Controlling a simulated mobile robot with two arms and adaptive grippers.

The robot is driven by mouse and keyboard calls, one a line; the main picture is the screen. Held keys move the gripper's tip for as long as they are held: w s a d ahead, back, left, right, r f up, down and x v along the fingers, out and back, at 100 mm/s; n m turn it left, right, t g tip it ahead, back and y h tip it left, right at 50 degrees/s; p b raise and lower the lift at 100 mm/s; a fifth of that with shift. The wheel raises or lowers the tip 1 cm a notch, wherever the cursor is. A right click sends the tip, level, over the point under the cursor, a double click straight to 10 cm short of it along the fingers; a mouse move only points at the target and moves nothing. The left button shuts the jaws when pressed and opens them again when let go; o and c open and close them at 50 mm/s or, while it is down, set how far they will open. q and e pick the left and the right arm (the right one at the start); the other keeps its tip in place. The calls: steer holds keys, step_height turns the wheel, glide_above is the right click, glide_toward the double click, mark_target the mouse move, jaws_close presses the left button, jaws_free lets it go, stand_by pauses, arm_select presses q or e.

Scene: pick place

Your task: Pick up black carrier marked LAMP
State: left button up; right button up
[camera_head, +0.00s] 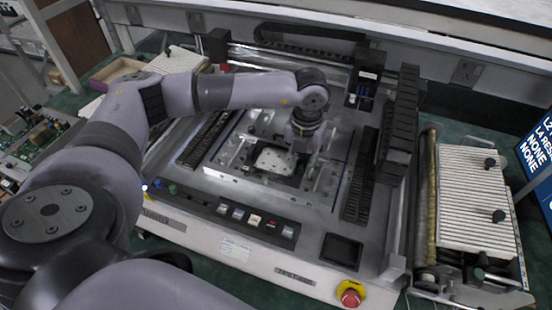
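A silver fixture (226,158) lies in the middle of the large machine. In it sits a dark piece (283,181) with a pale, rounded plate (275,161) on top. This may be the black carrier, but no LAMP marking can be read. My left arm reaches in from the left across the machine. My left gripper (303,150) points down just right of the pale plate, over the fixture. Its fingers are small and blend into the metal, so their opening and any contact are unclear. My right gripper is out of view.
A row of buttons (240,214) and a red emergency stop (351,295) line the machine's front. A dark upright gantry (400,125) stands right of the fixture. A ribbed white unit (470,200) and a screen (540,150) are at right. Green circuit boards (42,132) lie at left.

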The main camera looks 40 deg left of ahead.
arm_select(q)
jaws_close()
steer(key=shift+r, duration=0.1)
stand_by(0.4)
